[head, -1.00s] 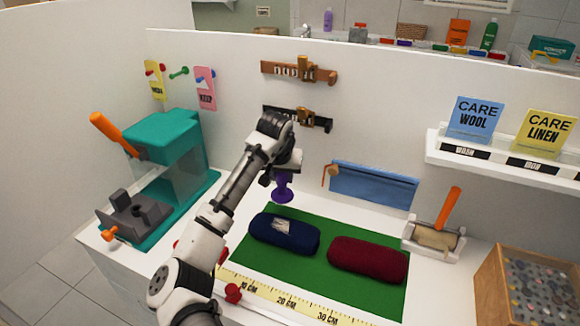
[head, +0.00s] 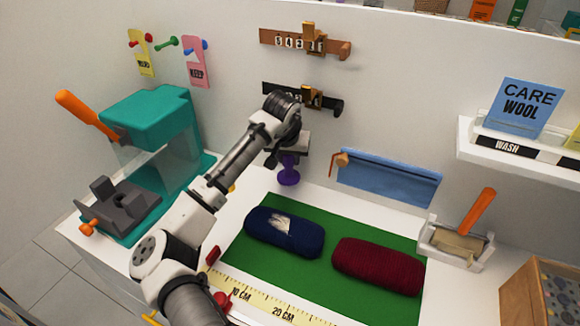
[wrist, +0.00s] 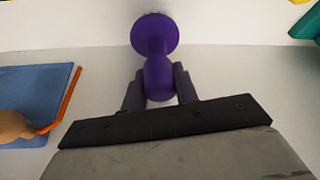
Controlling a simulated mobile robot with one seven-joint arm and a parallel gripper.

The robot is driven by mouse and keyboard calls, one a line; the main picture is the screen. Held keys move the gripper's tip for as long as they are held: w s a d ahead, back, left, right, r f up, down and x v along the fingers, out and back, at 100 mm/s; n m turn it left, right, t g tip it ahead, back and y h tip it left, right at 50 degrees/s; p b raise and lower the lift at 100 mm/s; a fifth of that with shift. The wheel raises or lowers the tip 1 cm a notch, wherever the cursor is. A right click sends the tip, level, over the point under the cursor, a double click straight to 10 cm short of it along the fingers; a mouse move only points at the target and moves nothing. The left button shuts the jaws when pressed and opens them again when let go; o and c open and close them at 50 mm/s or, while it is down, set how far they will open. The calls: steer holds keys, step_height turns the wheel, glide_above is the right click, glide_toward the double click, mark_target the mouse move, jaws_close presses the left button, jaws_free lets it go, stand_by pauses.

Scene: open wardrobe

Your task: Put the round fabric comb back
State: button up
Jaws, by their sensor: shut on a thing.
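The round fabric comb is a purple piece with a round disc end and a narrower handle. In the head view the comb (head: 288,174) hangs below my gripper (head: 287,154), above the counter behind the green mat. In the wrist view the comb (wrist: 155,36) shows its disc at the far end. My gripper (wrist: 160,88) is shut on its handle, with one grey finger on each side. The side of the disc facing away from the wrist is mostly hidden.
A green mat (head: 320,281) bears a navy yarn roll (head: 284,233) and a dark red one (head: 378,267). A blue cloth pouch (head: 388,181) is on the wall. A teal machine (head: 148,120) stands left. An orange-handled roller sits in a white tray (head: 455,251).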

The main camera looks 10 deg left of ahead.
mark_target(289, 165)
step_height(289, 165, down, 3)
steer(key=shift+r+b, duration=0.15)
steer(key=shift+b, duration=0.7)
steer(key=shift+w, duration=0.1)
steer(key=o, duration=1)
